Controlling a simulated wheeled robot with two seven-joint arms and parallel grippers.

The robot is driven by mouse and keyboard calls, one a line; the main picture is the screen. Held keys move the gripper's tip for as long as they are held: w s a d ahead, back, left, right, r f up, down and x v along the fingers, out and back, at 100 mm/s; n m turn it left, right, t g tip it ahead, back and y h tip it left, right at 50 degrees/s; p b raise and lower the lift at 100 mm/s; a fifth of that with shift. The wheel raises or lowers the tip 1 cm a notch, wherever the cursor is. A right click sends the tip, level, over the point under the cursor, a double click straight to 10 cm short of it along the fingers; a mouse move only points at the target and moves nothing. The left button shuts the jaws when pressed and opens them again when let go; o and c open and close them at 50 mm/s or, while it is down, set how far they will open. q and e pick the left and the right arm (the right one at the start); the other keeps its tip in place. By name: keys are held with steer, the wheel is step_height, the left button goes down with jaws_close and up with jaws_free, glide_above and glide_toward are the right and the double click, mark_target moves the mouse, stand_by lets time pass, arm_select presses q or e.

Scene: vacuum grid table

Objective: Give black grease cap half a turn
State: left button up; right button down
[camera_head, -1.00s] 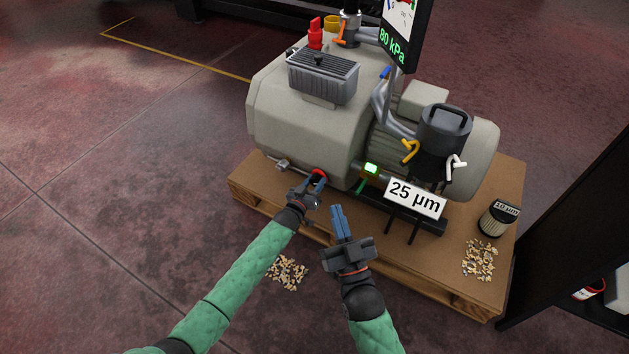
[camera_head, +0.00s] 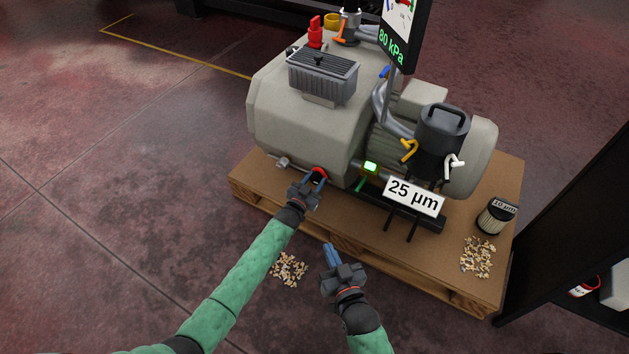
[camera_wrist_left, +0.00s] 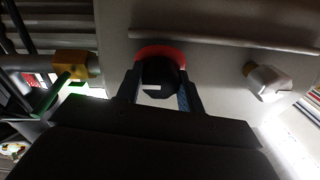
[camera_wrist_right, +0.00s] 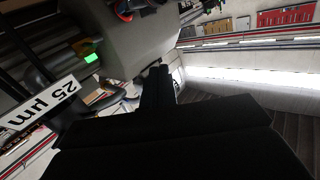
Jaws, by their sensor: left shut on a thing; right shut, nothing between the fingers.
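The black grease cap (camera_wrist_left: 160,77) sits in front of a red ring (camera_wrist_left: 162,50) on the grey pump's face, in the left wrist view. A short white mark shows on the cap's lower part. My left gripper (camera_head: 312,184) is shut on the cap, with a finger on either side of it; the fingers also show in the left wrist view (camera_wrist_left: 160,92). In the head view the red ring (camera_head: 319,172) shows and the cap is mostly hidden by the gripper. My right gripper (camera_head: 331,253) is shut and empty, off the pallet's front edge.
The grey pump (camera_head: 290,118) stands on a wooden pallet (camera_head: 470,275). A "25 µm" sign (camera_head: 414,197) stands at its front right. A filter (camera_head: 497,215) and wood-like scraps (camera_head: 477,258) lie on the pallet. More scraps (camera_head: 289,268) lie below my left gripper.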

arm_select(q)
steer(key=shift+f, duration=0.15)
steer(key=o, duration=1)
steer(key=shift+s+a, duration=0.2)
steer(key=shift+s, duration=0.2)
steer(key=p+v, duration=0.1)
steer(key=v, duration=0.6)
arm_select(e)
steer(key=s+f+g, duration=0.3)
steer(key=f, duration=0.6)
steer(key=shift+s+d+f+h, duration=0.15)
steer(key=shift+s+f+h, duration=0.15)
steer(key=shift+s+f, duration=0.05)
